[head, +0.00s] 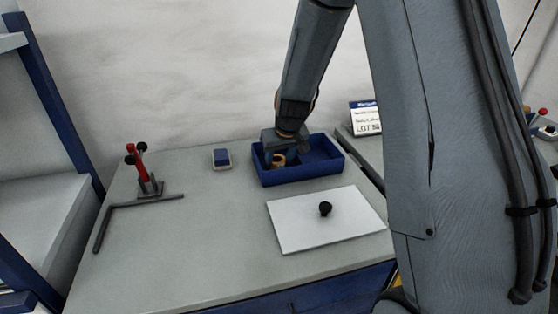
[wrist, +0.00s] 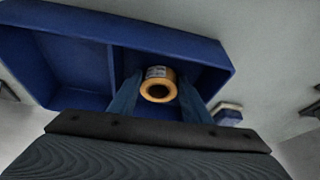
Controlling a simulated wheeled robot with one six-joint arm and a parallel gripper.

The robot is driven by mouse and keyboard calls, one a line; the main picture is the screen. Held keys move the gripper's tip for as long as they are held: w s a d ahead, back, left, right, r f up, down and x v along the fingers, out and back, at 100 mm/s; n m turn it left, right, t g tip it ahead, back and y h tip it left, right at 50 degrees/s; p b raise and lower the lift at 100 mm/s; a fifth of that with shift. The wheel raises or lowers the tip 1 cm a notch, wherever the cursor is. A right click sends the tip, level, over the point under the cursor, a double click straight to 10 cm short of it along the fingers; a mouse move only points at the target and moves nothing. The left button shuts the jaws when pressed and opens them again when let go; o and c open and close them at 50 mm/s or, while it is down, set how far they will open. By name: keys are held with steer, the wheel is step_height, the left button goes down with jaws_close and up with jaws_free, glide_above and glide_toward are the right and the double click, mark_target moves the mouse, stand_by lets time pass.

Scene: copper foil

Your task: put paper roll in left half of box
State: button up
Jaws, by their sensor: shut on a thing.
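The blue box (head: 300,175) stands at the back of the table, with a divider splitting it into a left and a right half. In the wrist view the box (wrist: 85,100) shows its divider, and the two halves appear swapped. The paper roll (head: 279,160) is a short tan ring in the left half; the wrist view shows the roll (wrist: 159,88) with a pale printed label and a dark core. My gripper (head: 276,153) points down into that half, its two fingers shut on the roll from both sides. I cannot tell whether the roll touches the box floor.
A small blue and white block (head: 222,158) lies left of the box. A red clamp stand (head: 141,165) and a dark angle bar (head: 120,206) are at left. A LOT sign (head: 366,118) stands behind right.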

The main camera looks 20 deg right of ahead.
steer(key=shift+f, duration=0.15)
steer(key=o, duration=1.1)
steer(key=shift+c, duration=0.2)
steer(key=shift+r, duration=0.35)
steer(key=b+v, duration=0.2)
steer(key=v, duration=0.9)
steer(key=shift+s+r, duration=0.15)
steer(key=shift+r, duration=0.15)
steer(key=s+f+g, duration=0.1)
steer(key=s+f, duration=0.1)
steer(key=s, duration=0.6)
steer(key=s+f+g, duration=0.1)
steer(key=s+f, duration=0.2)
steer(key=s, duration=0.5)
steer(key=s+f+m+g, duration=0.1)
steer(key=s+f+g, duration=0.1)
steer(key=s, duration=0.6)
steer(key=shift+a+f, duration=0.25)
steer(key=shift+f, duration=0.5)
